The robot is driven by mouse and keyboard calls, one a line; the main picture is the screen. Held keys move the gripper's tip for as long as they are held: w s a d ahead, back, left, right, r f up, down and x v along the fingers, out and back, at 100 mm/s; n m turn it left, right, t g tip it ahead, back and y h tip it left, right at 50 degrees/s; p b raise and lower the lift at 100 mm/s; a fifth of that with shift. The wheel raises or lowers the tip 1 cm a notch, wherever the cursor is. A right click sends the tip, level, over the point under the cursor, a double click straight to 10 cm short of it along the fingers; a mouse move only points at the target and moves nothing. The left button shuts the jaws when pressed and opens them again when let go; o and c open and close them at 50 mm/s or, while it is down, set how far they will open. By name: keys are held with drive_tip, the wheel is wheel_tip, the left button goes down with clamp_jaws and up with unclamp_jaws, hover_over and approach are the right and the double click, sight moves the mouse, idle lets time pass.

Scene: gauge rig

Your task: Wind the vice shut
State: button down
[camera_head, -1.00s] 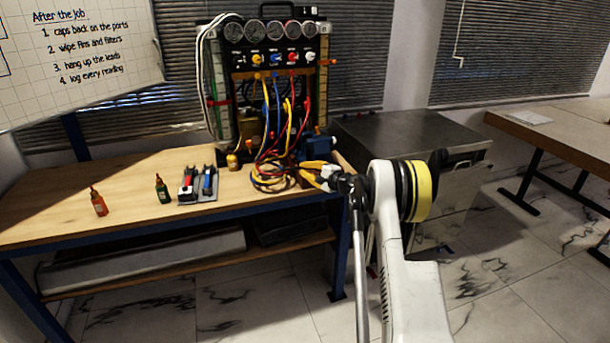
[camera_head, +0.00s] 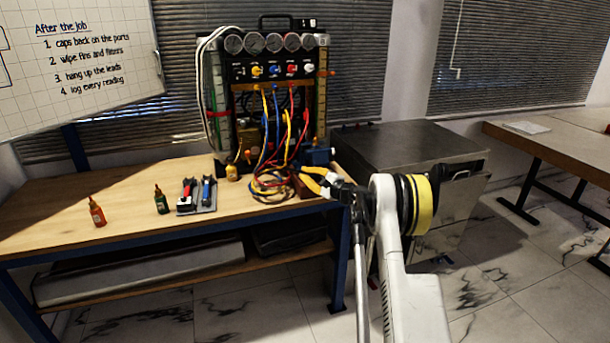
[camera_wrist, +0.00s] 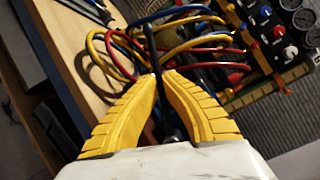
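A blue block-like body (camera_head: 317,156), which looks like the vice, stands at the right end of the bench beside the gauge rig. An orange spot shows by it; its jaws and handle are not clear. My gripper (camera_head: 304,175) has yellow fingers and is in front of and below this body, over the bench's right front corner. In the wrist view my gripper (camera_wrist: 161,74) has its fingertips close together, with a narrow gap. A dark bar (camera_wrist: 151,40) lines up with that gap; I cannot tell whether the fingers touch it.
Coiled hoses (camera_head: 272,182) lie just left of my gripper, below the gauge panel (camera_head: 275,58). A metal cabinet (camera_head: 405,145) stands behind my arm.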

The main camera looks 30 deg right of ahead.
drive_tip(key=c, duration=1.8)
unclamp_jaws()
drive_tip(key=shift+s+r, duration=0.1)
drive_tip(key=v, duration=1.2)
